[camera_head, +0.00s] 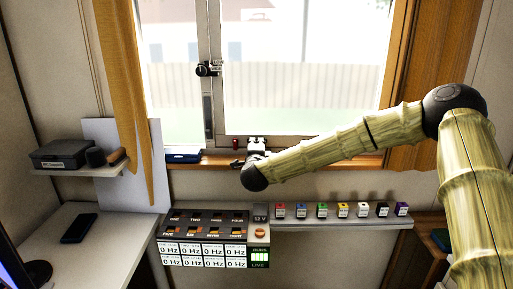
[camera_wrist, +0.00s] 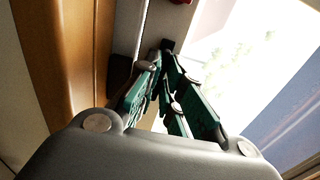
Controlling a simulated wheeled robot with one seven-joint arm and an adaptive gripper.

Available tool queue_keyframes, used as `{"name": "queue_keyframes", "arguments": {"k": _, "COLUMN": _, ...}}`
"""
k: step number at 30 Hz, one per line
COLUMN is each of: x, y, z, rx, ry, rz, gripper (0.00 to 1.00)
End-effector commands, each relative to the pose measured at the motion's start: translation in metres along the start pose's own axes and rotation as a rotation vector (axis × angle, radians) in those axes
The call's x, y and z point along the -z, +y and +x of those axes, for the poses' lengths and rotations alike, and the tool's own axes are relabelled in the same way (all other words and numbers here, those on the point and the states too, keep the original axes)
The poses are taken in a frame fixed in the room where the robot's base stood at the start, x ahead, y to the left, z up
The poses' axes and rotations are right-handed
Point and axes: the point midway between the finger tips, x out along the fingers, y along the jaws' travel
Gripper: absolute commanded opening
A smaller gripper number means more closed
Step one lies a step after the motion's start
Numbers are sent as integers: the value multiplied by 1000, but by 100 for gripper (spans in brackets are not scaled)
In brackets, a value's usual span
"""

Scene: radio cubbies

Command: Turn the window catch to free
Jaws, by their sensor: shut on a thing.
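My gripper (camera_head: 240,161) is low at the window, just above the sill, at the end of my bent arm. In the wrist view its green fingers (camera_wrist: 167,60) are drawn together at the tips. They are shut on a small dark piece (camera_wrist: 167,45) beside the pale window frame. This piece is mostly hidden by the fingers, and I cannot tell for sure whether it is the window catch. A black fitting (camera_head: 207,69) sits higher on the window's upright, well apart from my gripper. A small red piece (camera_head: 236,143) is just above my gripper; red also shows at the wrist view's top edge.
A ledge with several coloured blocks (camera_head: 342,210) and a panel of switches (camera_head: 205,228) lie below the sill. An orange curtain (camera_head: 127,80) hangs left. A blue object (camera_head: 183,156) lies on the sill. A shelf with a dark box (camera_head: 62,153) is further left.

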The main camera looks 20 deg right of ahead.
Motion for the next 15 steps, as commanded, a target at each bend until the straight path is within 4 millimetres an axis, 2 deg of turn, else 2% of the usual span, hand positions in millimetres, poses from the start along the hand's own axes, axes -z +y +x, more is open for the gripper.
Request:
{"name": "queue_keyframes", "arguments": {"k": 8, "x": 2, "y": 1, "z": 0, "rx": -2, "ry": 3, "rz": 1, "gripper": 0}}
{"name": "queue_keyframes", "arguments": {"k": 9, "x": 2, "y": 1, "z": 0, "rx": -2, "ry": 3, "rz": 1, "gripper": 14}}
{"name": "queue_keyframes", "arguments": {"k": 12, "x": 1, "y": 1, "z": 0, "rx": -1, "ry": 2, "rz": 0, "gripper": 30}}
{"name": "queue_keyframes", "arguments": {"k": 15, "x": 0, "y": 1, "z": 0, "rx": -1, "ry": 1, "rz": 0, "gripper": 30}}
